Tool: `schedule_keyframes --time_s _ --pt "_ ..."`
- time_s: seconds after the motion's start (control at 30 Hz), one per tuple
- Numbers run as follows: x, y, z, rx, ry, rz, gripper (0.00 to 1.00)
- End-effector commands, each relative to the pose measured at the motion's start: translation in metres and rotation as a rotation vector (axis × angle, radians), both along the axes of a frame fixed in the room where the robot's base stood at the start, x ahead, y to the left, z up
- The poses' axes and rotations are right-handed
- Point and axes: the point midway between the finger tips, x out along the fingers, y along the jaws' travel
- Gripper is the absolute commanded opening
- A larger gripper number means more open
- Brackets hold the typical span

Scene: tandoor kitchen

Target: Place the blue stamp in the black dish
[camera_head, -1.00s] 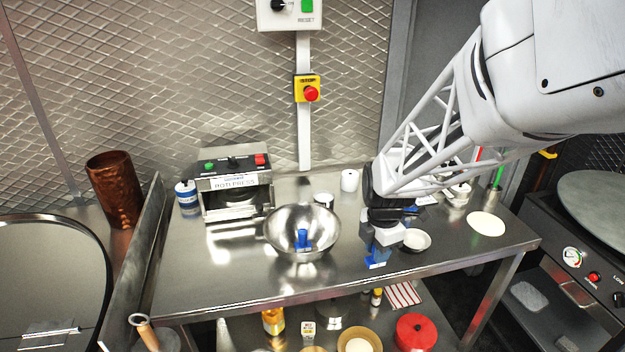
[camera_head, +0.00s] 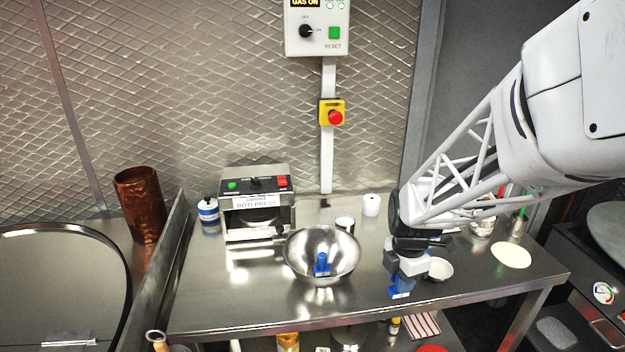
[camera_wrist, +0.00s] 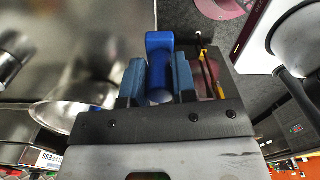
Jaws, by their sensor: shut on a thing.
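My gripper (camera_head: 400,290) hangs at the front edge of the steel table, right of the steel bowl. In the wrist view its blue fingers (camera_wrist: 158,85) are shut on a blue stamp (camera_wrist: 160,42), which shows a wide rounded end and a rounded body. In the head view only a small blue part shows at the fingertips. Another blue, stamp-like piece (camera_head: 322,263) stands in the steel bowl (camera_head: 300,245). I cannot make out a black dish; the table behind my gripper is partly hidden by my arm.
A roti press (camera_head: 257,205) stands behind the bowl. A small white dish (camera_head: 439,270) sits just right of my gripper, and a pale flat disc (camera_head: 511,255) lies farther right. A white cup (camera_head: 371,204) stands at the back. The front left of the table is clear.

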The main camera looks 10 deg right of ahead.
Motion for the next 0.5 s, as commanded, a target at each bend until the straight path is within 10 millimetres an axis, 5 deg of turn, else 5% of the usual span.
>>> schedule_keyframes --time_s 0.5 --pt "-0.038 -0.053 0.007 0.000 0.001 -0.020 0.03"
